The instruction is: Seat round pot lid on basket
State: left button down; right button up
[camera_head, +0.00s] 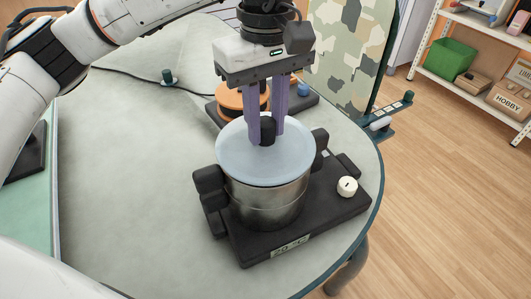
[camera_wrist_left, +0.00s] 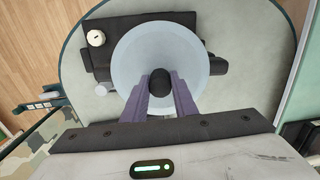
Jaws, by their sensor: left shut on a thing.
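A round pale blue lid (camera_head: 290,165) with a black knob (camera_head: 267,130) lies level over a steel pot (camera_head: 268,205) with black side handles. The lid covers the pot's mouth; I cannot tell whether it touches the rim all round. No basket shows under the lid, only this pot. The pot stands on a black hot plate (camera_head: 335,207) with a white dial. My left gripper (camera_head: 267,137) points down with its purple fingers shut on the knob. In the left wrist view the lid (camera_wrist_left: 130,62) hides the pot's mouth, and the gripper (camera_wrist_left: 160,92) closes on the knob. My right gripper is out of view.
Behind the pot, a second black plate (camera_head: 308,100) carries an orange round piece (camera_head: 238,98).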

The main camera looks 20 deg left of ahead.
pick_arm(q)
jog(key=shift+f+b, duration=0.55)
jog(key=shift+f, duration=0.15)
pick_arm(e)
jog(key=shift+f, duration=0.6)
pick_arm(q)
jog(key=c, duration=1.4)
grip_release()
jog(key=shift+o, duration=0.2)
jog(key=shift+r, duration=0.2)
notch_tip(320, 180, up, 9)
jog(key=shift+f+p, duration=0.15)
jog(key=shift+p, duration=0.45)
jog(key=shift+r, duration=0.65)
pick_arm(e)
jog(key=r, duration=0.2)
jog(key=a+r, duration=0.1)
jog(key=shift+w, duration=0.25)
